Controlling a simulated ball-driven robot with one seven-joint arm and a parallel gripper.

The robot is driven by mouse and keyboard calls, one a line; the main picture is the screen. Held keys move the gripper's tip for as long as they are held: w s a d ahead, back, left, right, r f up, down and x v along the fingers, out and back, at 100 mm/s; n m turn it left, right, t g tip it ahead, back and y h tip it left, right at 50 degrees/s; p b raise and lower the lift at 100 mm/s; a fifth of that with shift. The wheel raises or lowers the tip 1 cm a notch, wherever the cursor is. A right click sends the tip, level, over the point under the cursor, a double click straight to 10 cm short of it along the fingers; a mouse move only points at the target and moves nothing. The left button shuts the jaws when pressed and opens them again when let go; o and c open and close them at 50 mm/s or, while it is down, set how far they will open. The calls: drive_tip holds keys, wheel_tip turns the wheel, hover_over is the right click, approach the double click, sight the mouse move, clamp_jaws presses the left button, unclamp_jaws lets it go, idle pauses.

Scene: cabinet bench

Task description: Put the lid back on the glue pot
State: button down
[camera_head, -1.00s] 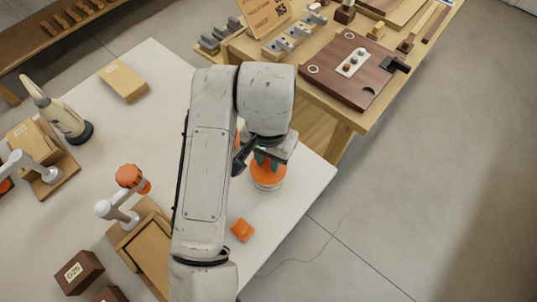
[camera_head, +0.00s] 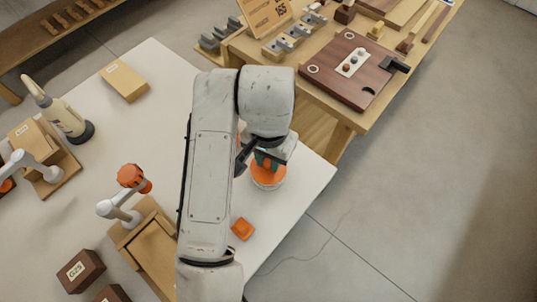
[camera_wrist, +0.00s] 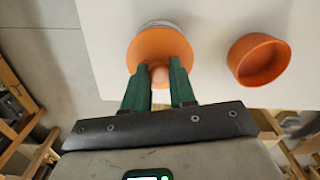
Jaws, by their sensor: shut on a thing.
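The lid is an orange disc (camera_wrist: 148,46) with a pale round knob in the wrist view; the lid also shows in the head view (camera_head: 266,178). My gripper (camera_wrist: 159,67) has its two green fingertips closed on either side of the knob. In the head view my gripper (camera_head: 267,157) is above the lid, partly hidden by my arm. The glue pot (camera_wrist: 158,23) shows only as a pale rim past the lid's far edge, and as a whitish band under the lid in the head view (camera_head: 269,187). I cannot tell whether the lid touches the pot.
An orange round dish (camera_wrist: 258,60) stands right of the lid in the wrist view. The table's corner is close right of the pot. A wooden bench (camera_head: 320,120) stands beyond.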

drive_tip(key=shift+c, duration=1.8)
unclamp_jaws()
drive_tip(key=shift+r, duration=0.1)
drive_tip(key=shift+r+p, duration=3.15)
drive_tip(key=shift+r, duration=0.3)
clamp_jaws()
drive_tip(key=shift+f+b, duration=1.8)
drive_tip(key=shift+f, duration=1.05)
